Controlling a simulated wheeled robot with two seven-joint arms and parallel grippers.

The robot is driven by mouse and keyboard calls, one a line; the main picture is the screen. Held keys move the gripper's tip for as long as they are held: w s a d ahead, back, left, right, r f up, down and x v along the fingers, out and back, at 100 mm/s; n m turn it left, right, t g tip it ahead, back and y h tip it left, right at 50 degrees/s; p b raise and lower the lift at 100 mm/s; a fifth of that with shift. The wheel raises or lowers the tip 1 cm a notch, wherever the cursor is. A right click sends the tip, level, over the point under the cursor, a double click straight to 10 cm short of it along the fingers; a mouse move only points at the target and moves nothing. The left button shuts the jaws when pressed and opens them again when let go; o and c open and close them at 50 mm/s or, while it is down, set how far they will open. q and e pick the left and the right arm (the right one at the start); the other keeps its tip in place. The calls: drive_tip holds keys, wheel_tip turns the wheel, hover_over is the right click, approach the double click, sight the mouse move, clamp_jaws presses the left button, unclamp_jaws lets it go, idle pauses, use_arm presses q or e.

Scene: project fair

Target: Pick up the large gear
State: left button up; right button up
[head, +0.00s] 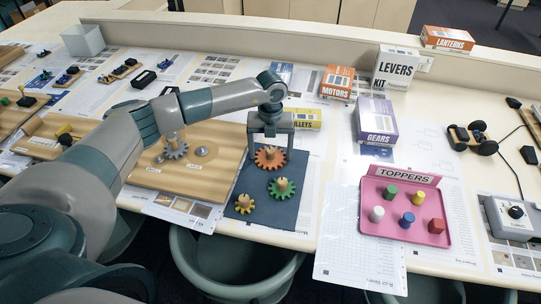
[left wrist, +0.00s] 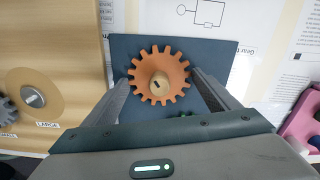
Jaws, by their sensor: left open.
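The large gear is an orange toothed wheel with a wooden hub (head: 269,159). It lies on a dark blue mat (head: 278,215), and also shows in the left wrist view (left wrist: 174,80). My left gripper (head: 270,148) is directly above the gear, pointing down. Its fingers (left wrist: 166,92) stand open on both sides of the gear, apart from its teeth in the left wrist view. My right gripper is not in view.
A wooden board (head: 205,165) with a grey gear (head: 175,149) and metal pegs is left of the mat. A pink tray (head: 372,226) of coloured toppers is to the right. Boxes of gears (head: 375,121), motors (head: 337,82) and a yellow pulleys box (head: 308,119) stand behind.

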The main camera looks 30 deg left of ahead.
sight(271, 149)
use_arm(q)
drive_tip(key=shift+c, duration=0.7)
drive_tip(key=c, duration=1)
drive_tip(key=shift+r, duration=0.2)
drive_tip(key=shift+r+b, duration=0.6)
drive_tip(key=shift+b, duration=0.1)
wheel_tip(271, 149, up, 2)
drive_tip(key=shift+w+r+b, duration=0.1)
drive_tip(key=shift+r+b, duration=0.1)
drive_tip(key=shift+b, duration=0.6)
drive_tip(key=w+d+r+b, duration=0.1)
drive_tip(key=w+d+r, duration=0.1)
drive_tip(key=d, duration=0.1)
drive_tip(key=w+d+r+b, duration=0.2)
drive_tip(key=d, duration=0.1)
drive_tip(key=w+d+r+b, duration=0.2)
drive_tip(key=d+r, duration=0.1)
drive_tip(key=shift+w+d, duration=0.25)
drive_tip(key=shift+w, duration=0.05)
drive_tip(key=shift+a, duration=0.1)
